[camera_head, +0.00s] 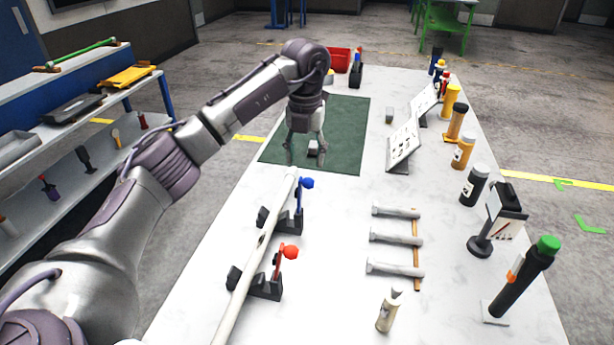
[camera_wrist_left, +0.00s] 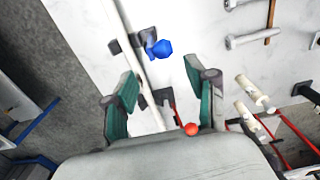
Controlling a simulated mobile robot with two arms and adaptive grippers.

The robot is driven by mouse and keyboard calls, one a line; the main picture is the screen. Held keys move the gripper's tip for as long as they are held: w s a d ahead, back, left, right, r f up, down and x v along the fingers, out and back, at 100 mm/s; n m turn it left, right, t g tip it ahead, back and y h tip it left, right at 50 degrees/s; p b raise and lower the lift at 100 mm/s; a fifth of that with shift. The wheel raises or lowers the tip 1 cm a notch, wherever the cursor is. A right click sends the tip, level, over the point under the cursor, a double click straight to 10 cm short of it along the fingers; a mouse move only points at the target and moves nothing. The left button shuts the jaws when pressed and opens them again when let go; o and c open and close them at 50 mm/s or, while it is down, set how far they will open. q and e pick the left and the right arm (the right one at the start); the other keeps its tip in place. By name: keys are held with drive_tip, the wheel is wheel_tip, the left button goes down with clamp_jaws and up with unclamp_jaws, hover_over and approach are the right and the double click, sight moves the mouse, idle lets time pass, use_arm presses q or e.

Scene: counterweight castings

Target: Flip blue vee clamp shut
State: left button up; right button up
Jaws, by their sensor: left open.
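The blue vee clamp has a dark base, and its lever stands up with a round blue knob (camera_head: 306,183) on top; the knob shows large in the wrist view (camera_wrist_left: 160,48). A long pale rod (camera_head: 262,243) lies across its base and that of the red vee clamp (camera_head: 290,252). The red clamp's knob also shows in the wrist view (camera_wrist_left: 190,129). My left gripper (camera_head: 306,150) is open, its fingers pointing down, beyond the blue clamp in the head view. In the wrist view its teal-padded fingers (camera_wrist_left: 167,84) are apart with nothing gripped. My right gripper is out of view.
A green mat (camera_head: 345,115) with a small grey block (camera_head: 313,148) lies at the far end of the white table (camera_head: 350,215). Metal bolts (camera_head: 397,240) lie right of the clamps. Bottles (camera_head: 473,186) line the right edge. A shelf (camera_head: 90,165) stands left.

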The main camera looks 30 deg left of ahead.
sight(308, 179)
use_arm(q)
drive_tip(key=f, duration=0.3)
drive_tip(key=shift+w+d+f+p, duration=0.3)
drive_tip(key=shift+w+f+p, duration=0.05)
drive_tip(key=shift+f+p, duration=0.05)
wheel_tip(308, 179, down, 2)
drive_tip(key=shift+s+a+f, duration=0.1)
drive_tip(key=shift+a, duration=0.05)
drive_tip(key=shift+f, duration=0.6)
drive_tip(key=shift+c, duration=1)
drive_tip(key=c, duration=0.6)
clamp_jaws()
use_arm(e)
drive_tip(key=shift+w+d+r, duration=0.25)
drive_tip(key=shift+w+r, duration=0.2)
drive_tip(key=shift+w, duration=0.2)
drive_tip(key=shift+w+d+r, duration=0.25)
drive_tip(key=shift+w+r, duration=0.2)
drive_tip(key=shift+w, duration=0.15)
